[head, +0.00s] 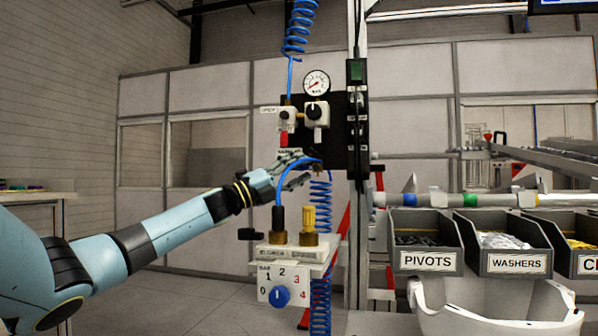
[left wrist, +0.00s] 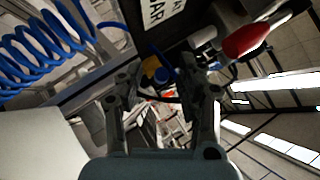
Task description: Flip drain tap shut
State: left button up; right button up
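My left gripper (head: 306,170) is open, its fingers spread just below the black valve panel (head: 337,140). In the left wrist view its two fingers (left wrist: 157,82) stand apart, with a small yellow and blue part (left wrist: 160,72) seen beyond the gap; nothing is gripped. A small red-handled valve (head: 286,114) sits at the panel's left beside an OPEN label (head: 269,110); a red handle (left wrist: 245,39) shows upper right in the wrist view. A small brownish fitting (head: 318,169) hangs under the panel. I cannot tell which part is the drain tap. My right gripper is not in view.
A gauge (head: 316,83) tops the panel. Below my gripper a pale block (head: 290,253) carries brass fittings, a blue hose, a black side lever (head: 251,234) and a blue dial (head: 279,296). Coiled blue hose (head: 320,215) hangs close by. Labelled bins (head: 428,262) stand right.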

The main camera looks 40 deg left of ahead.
pick_arm(q)
jog(key=v, duration=1.2)
dwell(0.6)
